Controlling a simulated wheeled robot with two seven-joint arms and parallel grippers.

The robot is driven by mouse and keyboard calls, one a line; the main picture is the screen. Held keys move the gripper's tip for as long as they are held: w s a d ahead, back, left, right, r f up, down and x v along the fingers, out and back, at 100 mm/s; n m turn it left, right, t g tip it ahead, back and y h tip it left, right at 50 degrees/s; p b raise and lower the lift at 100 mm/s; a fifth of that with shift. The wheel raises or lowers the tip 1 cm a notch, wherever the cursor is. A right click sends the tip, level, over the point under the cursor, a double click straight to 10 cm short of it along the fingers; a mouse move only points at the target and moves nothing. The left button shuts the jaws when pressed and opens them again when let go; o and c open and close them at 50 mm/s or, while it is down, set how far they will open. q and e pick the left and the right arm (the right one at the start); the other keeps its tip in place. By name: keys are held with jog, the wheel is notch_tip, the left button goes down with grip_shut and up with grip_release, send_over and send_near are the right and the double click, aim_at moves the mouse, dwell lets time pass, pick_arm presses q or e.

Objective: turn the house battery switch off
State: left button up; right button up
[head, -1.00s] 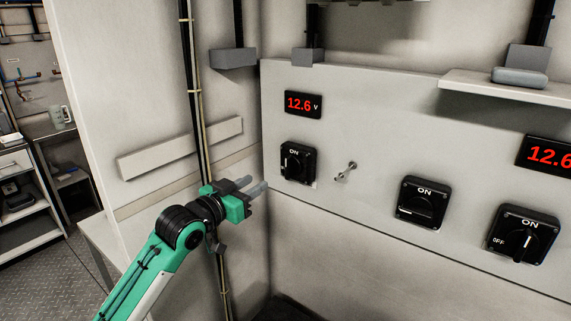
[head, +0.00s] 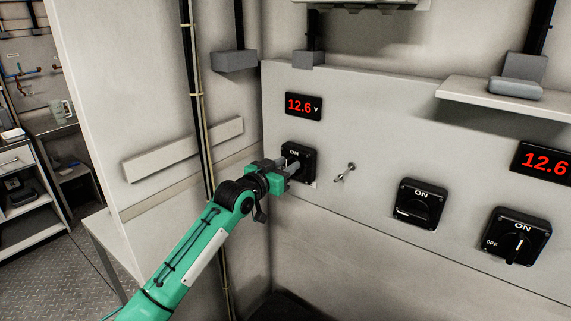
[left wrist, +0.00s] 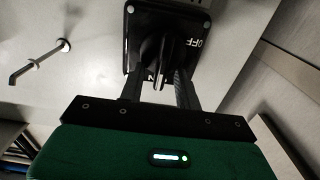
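Three black rotary switches sit on the grey panel: a left one (head: 305,154), a middle one (head: 421,194) and a right one (head: 517,233). I cannot read which is the house battery switch. My left gripper (head: 291,167) is at the left switch and hides part of its face. In the left wrist view, its open fingers (left wrist: 157,88) stand on either side of that switch's handle (left wrist: 153,58), with gaps visible. The handle looks lined up with ON, and OFF shows at the side. The right switch's handle points toward ON. My right gripper is out of view.
A red 12.6 V display (head: 303,106) is above the left switch, and another (head: 543,161) is at the right. A shelf (head: 500,92) juts out at upper right. A side wall stands close on the left.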

pick_arm(q)
grip_shut()
jog(key=shift+w+n, duration=0.1)
jog(key=shift+n, duration=0.2)
jog(key=shift+a+n+p, duration=0.1)
jog(key=shift+n+p, duration=0.45)
jog(key=shift+n, duration=0.45)
jog(key=shift+w+a+f+n+p, duration=0.3)
jog(key=shift+n+p, duration=0.7)
jog(key=shift+n, duration=1.55)
jog(key=shift+w+a+f+n+p, duration=0.1)
jog(key=shift+f+n+p, duration=0.25)
jog(key=shift+n+p, duration=1.45)
jog(key=shift+w+a+f+n+p, duration=0.1)
jog(key=shift+a+f+n+p, duration=0.2)
jog(key=shift+n, duration=3.05)
jog(key=shift+d+f, duration=0.1)
